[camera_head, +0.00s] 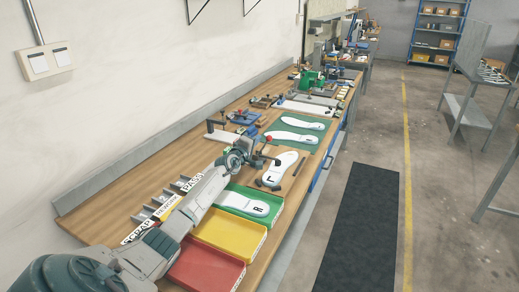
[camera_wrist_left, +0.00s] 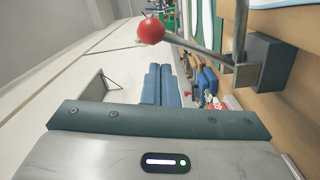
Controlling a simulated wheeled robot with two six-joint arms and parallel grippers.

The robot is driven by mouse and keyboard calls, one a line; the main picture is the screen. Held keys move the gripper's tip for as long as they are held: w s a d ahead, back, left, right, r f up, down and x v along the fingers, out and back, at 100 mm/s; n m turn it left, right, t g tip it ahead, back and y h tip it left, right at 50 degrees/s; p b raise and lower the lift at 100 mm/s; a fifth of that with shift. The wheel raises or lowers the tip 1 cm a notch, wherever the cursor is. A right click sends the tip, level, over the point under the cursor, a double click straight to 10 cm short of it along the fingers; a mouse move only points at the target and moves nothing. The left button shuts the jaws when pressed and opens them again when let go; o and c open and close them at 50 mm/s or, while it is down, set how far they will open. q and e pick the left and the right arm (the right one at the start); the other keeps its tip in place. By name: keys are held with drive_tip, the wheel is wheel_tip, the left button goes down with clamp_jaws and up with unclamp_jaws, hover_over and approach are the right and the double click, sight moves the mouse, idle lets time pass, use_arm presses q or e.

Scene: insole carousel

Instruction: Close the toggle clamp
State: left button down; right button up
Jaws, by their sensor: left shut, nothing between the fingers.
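The toggle clamp shows in the left wrist view as a red ball knob (camera_wrist_left: 151,31) on a grey metal lever. The lever runs right to a dark grey clamp block (camera_wrist_left: 262,62) on the wooden surface. In the head view the red knob (camera_head: 268,138) is just beyond the end of my left arm, by the white insole marked L (camera_head: 280,170). My left gripper (camera_wrist_left: 160,68) has its blue fingers together and empty. In the wrist view they lie below the knob and left of the clamp block; I see no contact. My right gripper is not in view.
Green (camera_head: 270,209), yellow (camera_head: 229,232) and red (camera_head: 205,268) trays line the near bench edge; the green one holds an insole marked R. A labelled sorting rack (camera_head: 160,208) stands by my arm. A green mat (camera_head: 297,135) with insoles lies beyond.

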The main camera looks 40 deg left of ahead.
use_arm(q)
drive_tip(key=shift+w+d+f+m+p, duration=0.15)
drive_tip(key=shift+d+f+m+p, duration=0.15)
drive_tip(key=shift+d+m, duration=0.2)
drive_tip(key=shift+w+d+f+m+p, duration=0.1)
drive_tip(key=shift+d+f+m+p, duration=0.1)
drive_tip(key=shift+d+m+p, duration=0.25)
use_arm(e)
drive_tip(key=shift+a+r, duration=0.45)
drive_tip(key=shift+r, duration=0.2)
use_arm(q)
drive_tip(key=shift+a, duration=0.15)
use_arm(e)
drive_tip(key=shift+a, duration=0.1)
